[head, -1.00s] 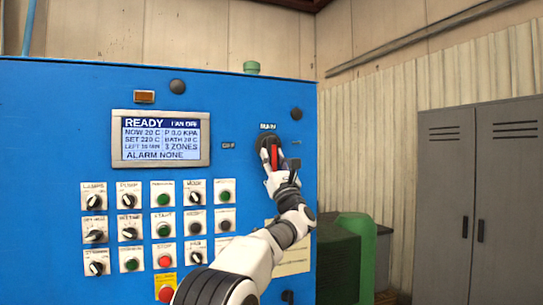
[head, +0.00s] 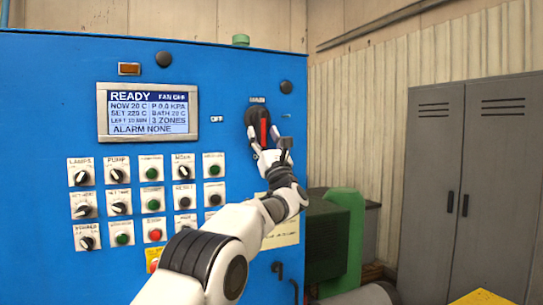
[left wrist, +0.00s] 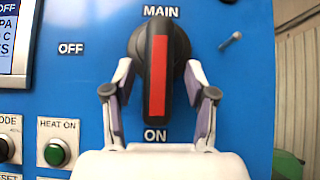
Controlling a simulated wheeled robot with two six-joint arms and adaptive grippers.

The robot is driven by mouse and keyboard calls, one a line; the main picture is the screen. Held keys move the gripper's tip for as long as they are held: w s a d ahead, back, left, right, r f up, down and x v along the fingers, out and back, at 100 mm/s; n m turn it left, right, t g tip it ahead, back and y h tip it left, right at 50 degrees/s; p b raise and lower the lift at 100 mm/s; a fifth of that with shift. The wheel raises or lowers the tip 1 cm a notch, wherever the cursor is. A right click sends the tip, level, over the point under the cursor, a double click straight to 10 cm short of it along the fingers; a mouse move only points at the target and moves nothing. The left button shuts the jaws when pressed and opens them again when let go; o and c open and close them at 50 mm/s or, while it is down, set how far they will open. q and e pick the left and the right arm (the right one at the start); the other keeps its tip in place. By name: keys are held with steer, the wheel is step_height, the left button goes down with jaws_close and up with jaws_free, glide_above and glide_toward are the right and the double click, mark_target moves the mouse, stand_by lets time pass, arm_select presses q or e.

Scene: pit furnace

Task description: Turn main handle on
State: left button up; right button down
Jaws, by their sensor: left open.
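The main handle is a black rotary knob with a red bar. It shows on the blue panel in the head view (head: 263,130) and large in the left wrist view (left wrist: 158,75). The bar stands vertical, its lower end just above the word ON, with MAIN above it and OFF to its left. My left gripper (head: 269,148) is open. In the left wrist view its fingers (left wrist: 158,82) stand on either side of the handle, close to it; I cannot tell whether they touch. My right gripper is not in view.
A display (head: 148,112) reads READY and ALARM NONE. Several labelled knobs and buttons (head: 151,174) lie below it. A small peg (left wrist: 231,39) sticks out right of the handle. Green machinery (head: 346,235) and grey lockers (head: 470,170) stand right of the panel.

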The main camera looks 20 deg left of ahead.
arm_select(q)
steer(key=v, duration=1)
steer(key=shift+d, duration=0.2)
steer(key=shift+f, duration=0.2)
